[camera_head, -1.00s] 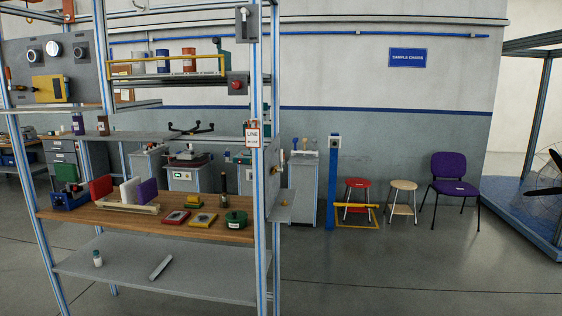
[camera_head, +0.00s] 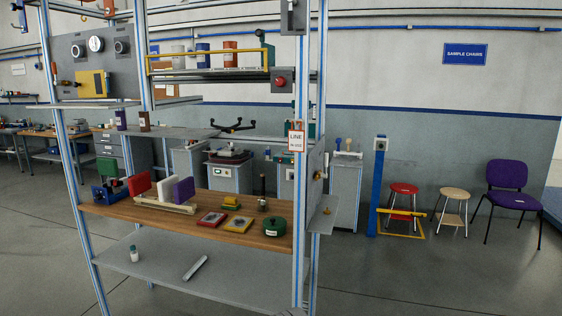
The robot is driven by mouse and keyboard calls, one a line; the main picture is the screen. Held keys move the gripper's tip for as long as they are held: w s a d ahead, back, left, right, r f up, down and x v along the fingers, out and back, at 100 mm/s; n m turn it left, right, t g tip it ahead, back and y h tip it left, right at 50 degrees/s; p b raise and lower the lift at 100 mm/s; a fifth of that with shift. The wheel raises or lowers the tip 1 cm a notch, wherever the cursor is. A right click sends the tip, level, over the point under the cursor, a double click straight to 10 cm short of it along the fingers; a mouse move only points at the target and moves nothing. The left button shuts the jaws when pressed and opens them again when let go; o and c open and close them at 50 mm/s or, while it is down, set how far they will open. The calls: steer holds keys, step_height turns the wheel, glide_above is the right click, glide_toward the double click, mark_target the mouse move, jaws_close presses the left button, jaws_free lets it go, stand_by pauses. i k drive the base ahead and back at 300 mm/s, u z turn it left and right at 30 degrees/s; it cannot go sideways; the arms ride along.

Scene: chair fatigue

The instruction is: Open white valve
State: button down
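A grey panel (camera_head: 70,62) on the upper left of the rack carries a row of round fittings. The middle one is a round white fitting (camera_head: 96,43); it is too small to tell whether it is a valve or a gauge, or how it is set. A small brass handle (camera_head: 320,175) sticks out from the side panel at the rack's right end. No valve in view is plainly white.
A lower grey shelf (camera_head: 160,262) holds a bottle. A blue post (camera_head: 378,180), stools and a purple chair (camera_head: 508,190) stand at right. Floor at lower right is clear.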

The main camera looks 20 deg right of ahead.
mark_target(325, 156)
steer(key=u, duration=0.15)
steer(key=i, duration=1.1)
steer(key=z, duration=0.35)
